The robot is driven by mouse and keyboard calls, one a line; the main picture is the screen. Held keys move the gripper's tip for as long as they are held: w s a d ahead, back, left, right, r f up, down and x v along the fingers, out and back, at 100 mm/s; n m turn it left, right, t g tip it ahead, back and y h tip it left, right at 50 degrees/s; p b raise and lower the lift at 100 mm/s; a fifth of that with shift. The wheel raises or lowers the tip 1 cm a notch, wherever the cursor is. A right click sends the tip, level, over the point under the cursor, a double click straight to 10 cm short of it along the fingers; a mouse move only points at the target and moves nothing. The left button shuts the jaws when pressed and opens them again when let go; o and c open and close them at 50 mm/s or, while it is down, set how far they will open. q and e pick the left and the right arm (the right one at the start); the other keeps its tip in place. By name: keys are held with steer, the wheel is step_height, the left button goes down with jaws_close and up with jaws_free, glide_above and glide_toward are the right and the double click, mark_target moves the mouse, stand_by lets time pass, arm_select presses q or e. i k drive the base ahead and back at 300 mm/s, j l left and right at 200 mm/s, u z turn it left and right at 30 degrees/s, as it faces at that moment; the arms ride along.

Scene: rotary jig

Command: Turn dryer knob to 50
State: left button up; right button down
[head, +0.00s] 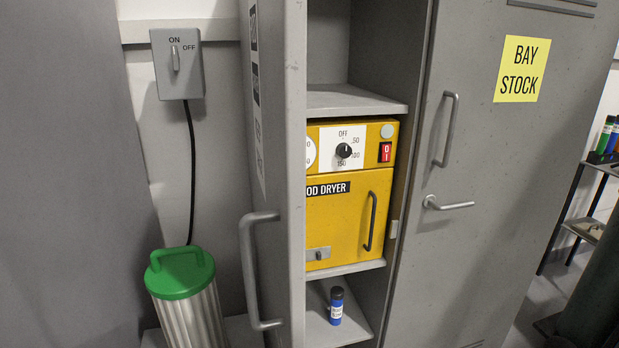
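The yellow rod dryer (340,215) stands on a shelf inside the grey locker. Its black round knob (344,150) sits on a white dial plate (328,160) marked OFF at the top, 50 at upper right, 100 at right and 150 at the bottom. The knob's pointer is too small to read with certainty. A red rocker switch (385,152) is right of the dial. The dryer's left edge is hidden behind the open left locker door (282,120). Neither of my grippers shows in the head view.
The right locker door (480,230) bears a yellow BAY STOCK sign (521,69). A blue bottle (337,305) stands on the shelf below the dryer. A green-lidded canister (183,275) stands left, below a wall switch box (177,64).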

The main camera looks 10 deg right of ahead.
mark_target(344, 151)
steer(key=k+l, duration=0.2)
steer(key=l, duration=0.2)
steer(key=k+l+u, duration=0.1)
steer(key=l, duration=0.3)
steer(key=k+l+u, duration=0.1)
steer(key=k+l, duration=0.4)
steer(key=l, duration=0.25)
